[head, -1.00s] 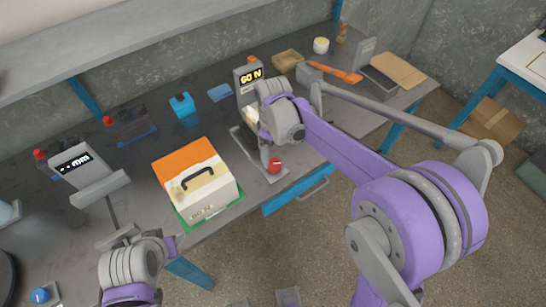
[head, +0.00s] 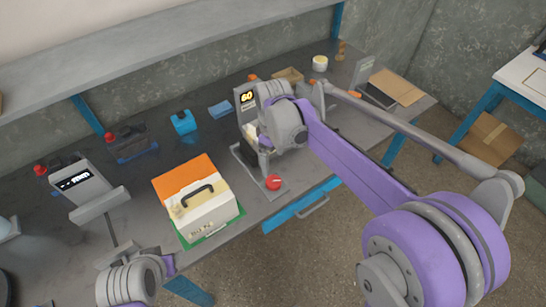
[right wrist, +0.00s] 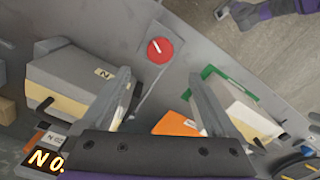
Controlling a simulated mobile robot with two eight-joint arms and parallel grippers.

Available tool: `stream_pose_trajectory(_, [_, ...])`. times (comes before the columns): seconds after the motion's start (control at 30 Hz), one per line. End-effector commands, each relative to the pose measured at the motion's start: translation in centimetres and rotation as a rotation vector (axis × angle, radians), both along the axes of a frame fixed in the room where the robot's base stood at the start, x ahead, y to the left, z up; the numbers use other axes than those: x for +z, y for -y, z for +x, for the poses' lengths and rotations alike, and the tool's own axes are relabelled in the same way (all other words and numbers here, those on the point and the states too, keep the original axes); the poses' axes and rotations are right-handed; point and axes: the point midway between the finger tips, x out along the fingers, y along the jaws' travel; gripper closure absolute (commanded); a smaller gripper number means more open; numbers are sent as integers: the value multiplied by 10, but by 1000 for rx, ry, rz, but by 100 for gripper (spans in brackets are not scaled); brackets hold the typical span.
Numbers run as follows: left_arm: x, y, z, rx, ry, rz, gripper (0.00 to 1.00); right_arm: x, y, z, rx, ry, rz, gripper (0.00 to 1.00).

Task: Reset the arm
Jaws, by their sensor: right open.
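My right arm reaches from the lower right over the tester (head: 248,97) with the lit display. My right gripper (right wrist: 160,76) is open, with nothing between its two fingers in the right wrist view. A grey and cream battery (right wrist: 72,82) marked "N" lies beside the left finger, apparently on the tester. The tester's red knob (right wrist: 160,50) shows beyond the fingertips; it also shows in the head view (head: 274,182). In the head view my right wrist mostly hides the gripper and this battery. My left gripper (head: 120,252) is low at the left; its jaws are unclear.
Another tester (head: 78,185) is at the left. A blue item (head: 183,122) and a cardboard piece (head: 398,86) lie farther back. A shelf (head: 150,65) runs above the bench.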

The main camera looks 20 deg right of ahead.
Motion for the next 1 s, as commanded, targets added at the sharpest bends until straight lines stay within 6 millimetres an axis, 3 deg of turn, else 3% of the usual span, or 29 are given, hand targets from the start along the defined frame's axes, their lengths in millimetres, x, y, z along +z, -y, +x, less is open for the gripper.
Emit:
stream_pose_trajectory(0.33, [0,0,0,0,0,0,50,1,1,-2,-5,3,0,6])
stream_pose_trajectory(0.47, [0,0,0,0,0,0,50,6,6,-17,-61,36,4,6])
stream_pose_trajectory(0.73, [0,0,0,0,0,0,50,15,27,-94,-357,208,49,6])
stream_pose_trajectory(1.0, [0,0,0,0,0,0,50,-8,42,-168,-652,376,135,6])
